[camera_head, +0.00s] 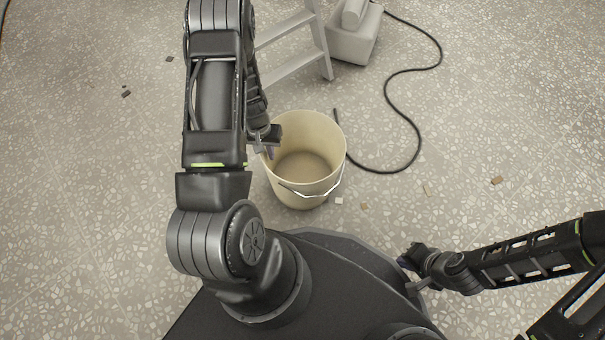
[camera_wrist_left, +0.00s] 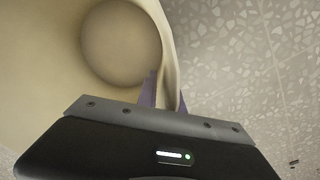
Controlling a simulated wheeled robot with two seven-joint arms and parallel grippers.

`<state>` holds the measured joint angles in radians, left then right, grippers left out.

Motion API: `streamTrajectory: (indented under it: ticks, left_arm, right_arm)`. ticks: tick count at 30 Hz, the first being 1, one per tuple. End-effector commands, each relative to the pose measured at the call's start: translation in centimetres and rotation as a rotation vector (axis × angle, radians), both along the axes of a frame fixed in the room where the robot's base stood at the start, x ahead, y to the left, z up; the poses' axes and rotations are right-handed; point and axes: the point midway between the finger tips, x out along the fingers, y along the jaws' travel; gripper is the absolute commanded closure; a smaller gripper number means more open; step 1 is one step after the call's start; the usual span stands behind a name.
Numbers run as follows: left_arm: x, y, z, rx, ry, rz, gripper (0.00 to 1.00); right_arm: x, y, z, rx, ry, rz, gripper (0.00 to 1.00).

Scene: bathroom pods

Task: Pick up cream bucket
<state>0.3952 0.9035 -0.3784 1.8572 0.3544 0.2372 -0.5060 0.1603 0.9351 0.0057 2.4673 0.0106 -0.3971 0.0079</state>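The cream bucket (camera_head: 325,140) stands upright on the floor, open at the top and empty as far as I can see. Its thin handle (camera_head: 318,193) hangs down along the near side. My left gripper (camera_head: 269,152) is at the bucket's left rim. In the left wrist view, one purple finger is inside the bucket (camera_wrist_left: 55,60) and the other outside, close together with the wall between them, so my left gripper (camera_wrist_left: 165,95) looks shut on the rim. My right gripper (camera_head: 403,264) is low at the right, away from the bucket; its finger gap is unclear.
A grey stepladder (camera_head: 292,62) and a pale box-like device (camera_head: 354,38) stand behind the bucket. A black cable (camera_head: 390,95) curves over the floor to the bucket's right. Small debris (camera_head: 497,180) is scattered about. The speckled floor (camera_head: 520,100) at right is mostly free.

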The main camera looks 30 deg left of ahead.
Motion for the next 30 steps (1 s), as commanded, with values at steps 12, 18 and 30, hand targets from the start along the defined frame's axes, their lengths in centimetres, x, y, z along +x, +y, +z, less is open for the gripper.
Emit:
streamTrajectory:
  ticks: [12, 18, 30]
  left_arm:
    - [-0.02, 0.01, 0.0, 0.0, 0.0, 0.0, 1.0]
    - [-0.02, 0.02, -0.01, 0.0, 0.0, 0.0, 1.0]
    - [-0.03, 0.04, -0.01, 0.001, 0.0, 0.0, 1.0]
  right_arm:
    - [0.0, 0.0, 0.0, 0.0, 0.0, 0.0, 1.0]
    - [0.0, 0.0, 0.0, 0.0, 0.0, 0.0, 1.0]
    - [0.0, 0.0, 0.0, 0.0, 0.0, 0.0, 1.0]
